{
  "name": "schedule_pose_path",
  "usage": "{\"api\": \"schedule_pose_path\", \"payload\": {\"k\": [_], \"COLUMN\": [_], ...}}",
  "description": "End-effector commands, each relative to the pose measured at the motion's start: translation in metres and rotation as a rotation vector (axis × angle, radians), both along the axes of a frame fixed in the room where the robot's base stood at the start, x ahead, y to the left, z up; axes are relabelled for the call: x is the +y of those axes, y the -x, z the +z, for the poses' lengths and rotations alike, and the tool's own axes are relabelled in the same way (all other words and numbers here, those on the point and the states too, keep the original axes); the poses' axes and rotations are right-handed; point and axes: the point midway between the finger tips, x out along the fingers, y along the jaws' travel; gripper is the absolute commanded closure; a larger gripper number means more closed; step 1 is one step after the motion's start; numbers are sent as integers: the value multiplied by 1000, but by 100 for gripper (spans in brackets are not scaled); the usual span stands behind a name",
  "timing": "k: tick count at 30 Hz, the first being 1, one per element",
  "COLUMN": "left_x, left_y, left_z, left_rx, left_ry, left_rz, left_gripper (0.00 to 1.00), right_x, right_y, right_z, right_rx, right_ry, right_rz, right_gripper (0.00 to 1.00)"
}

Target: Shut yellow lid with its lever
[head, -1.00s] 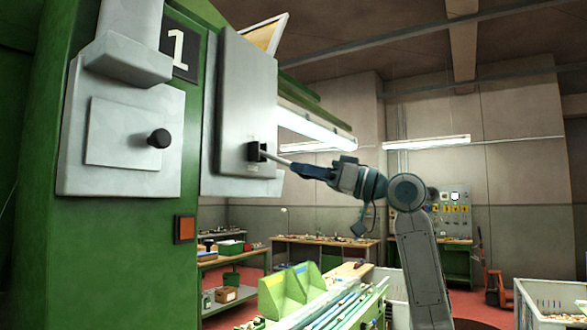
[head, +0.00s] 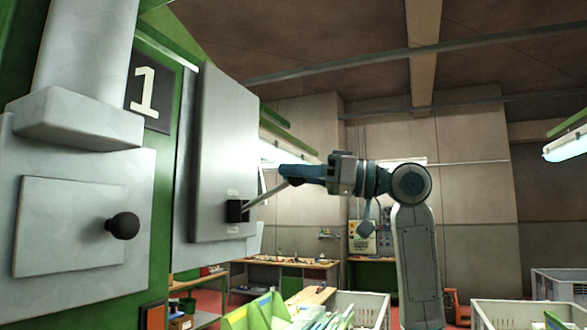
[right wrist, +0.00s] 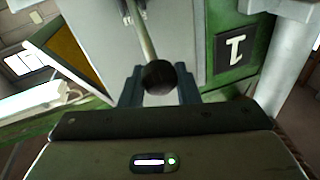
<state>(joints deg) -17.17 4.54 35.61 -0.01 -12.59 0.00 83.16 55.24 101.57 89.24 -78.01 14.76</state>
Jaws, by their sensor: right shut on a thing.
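The lever is a thin metal rod (head: 264,194) rising to the right from a black pivot block (head: 237,211) on a grey panel. It ends in a dark round knob (right wrist: 160,76), seen in the right wrist view. My right gripper (head: 293,174) is shut on this knob, with a finger on each side of it in the right wrist view (right wrist: 160,84). The yellow lid (right wrist: 68,58) shows as a tilted yellow-orange panel at the left of the right wrist view. I do not see it in the head view. My left gripper is out of view.
The green machine carries a number 1 plate (head: 149,92) and a second grey plate with a black knob (head: 122,226) at the left. Green bins (head: 262,314), a grey crate (head: 372,303) and workbenches (head: 285,263) stand lower down. Space right of my arm is open.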

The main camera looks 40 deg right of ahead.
Motion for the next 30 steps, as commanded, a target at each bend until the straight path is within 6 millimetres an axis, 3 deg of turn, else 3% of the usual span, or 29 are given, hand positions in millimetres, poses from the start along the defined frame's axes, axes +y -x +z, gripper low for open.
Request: {"api": "schedule_pose_path", "payload": {"k": [1, 7, 24, 25, 27, 30], "left_x": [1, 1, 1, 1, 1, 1], "left_y": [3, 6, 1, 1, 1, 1], "left_z": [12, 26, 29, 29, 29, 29], "left_rx": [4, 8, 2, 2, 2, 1], "left_ry": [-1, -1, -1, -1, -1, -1], "left_rz": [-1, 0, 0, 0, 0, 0], "left_gripper": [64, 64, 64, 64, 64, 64], "right_x": [1, 1, 2, 2, 2, 2], "right_y": [-1, -3, -5, -5, -5, -5], "right_z": [10, 13, 11, 11, 11, 11], "right_rx": [20, 85, 117, 117, 117, 116], "right_ry": [6, 34, 49, 49, 49, 48], "right_rz": [1, 1, 1, 1, 1, 1], "right_gripper": [100, 100, 100, 68, 54, 51]}}
